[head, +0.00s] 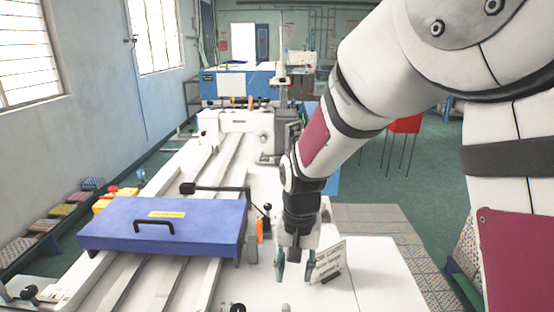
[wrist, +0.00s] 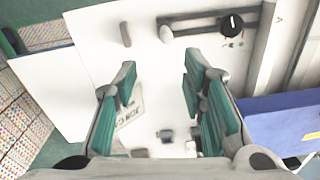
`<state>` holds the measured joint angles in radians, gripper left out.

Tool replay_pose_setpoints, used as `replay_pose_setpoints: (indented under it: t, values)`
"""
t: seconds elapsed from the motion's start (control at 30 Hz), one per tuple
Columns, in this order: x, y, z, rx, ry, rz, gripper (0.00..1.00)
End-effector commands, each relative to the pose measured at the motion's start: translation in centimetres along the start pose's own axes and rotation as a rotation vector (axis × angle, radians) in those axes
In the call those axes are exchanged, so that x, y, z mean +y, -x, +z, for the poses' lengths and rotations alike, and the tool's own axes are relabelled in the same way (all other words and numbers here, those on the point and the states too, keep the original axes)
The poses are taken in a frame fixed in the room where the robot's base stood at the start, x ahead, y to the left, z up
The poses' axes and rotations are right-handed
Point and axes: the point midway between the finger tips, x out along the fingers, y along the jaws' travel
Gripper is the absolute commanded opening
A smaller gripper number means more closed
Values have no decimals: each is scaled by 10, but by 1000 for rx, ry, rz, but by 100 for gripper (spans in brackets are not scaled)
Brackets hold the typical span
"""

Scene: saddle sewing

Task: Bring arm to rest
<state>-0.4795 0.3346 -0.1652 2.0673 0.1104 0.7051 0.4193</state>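My arm reaches down from the upper right in the head view. My gripper (head: 294,262) hangs pointing down over the white machine table (head: 380,285), beside a small white sign with printed text (head: 328,261). In the wrist view my gripper (wrist: 158,85) shows two fingers with green pads, held wide apart with nothing between them. The white surface shows through the gap. The sign (wrist: 130,118) lies partly hidden behind the left finger in the wrist view.
A blue cover with a black handle (head: 165,224) sits left of my gripper. An orange-handled item (head: 260,231) and a black-knobbed lever stand near it. A black knob (wrist: 232,24) shows on the machine. Another blue machine (head: 240,84) stands behind.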

Motion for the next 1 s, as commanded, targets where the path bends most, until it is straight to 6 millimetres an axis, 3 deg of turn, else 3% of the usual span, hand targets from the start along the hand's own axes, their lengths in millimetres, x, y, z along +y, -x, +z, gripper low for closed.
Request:
replay_pose_setpoints:
  t: [0.03, 0.2, 0.5, 0.7, 1.0]
  values:
    - [10, 21, 1, 23, 1, -22, 38]
    - [44, 79, 17, 92, 35, -69, 38]
    - [105, 155, 66, 241, 98, -98, 38]
    - [142, 185, 108, 348, 139, -75, 38]
    - [171, 198, 151, 449, 177, -19, 38]
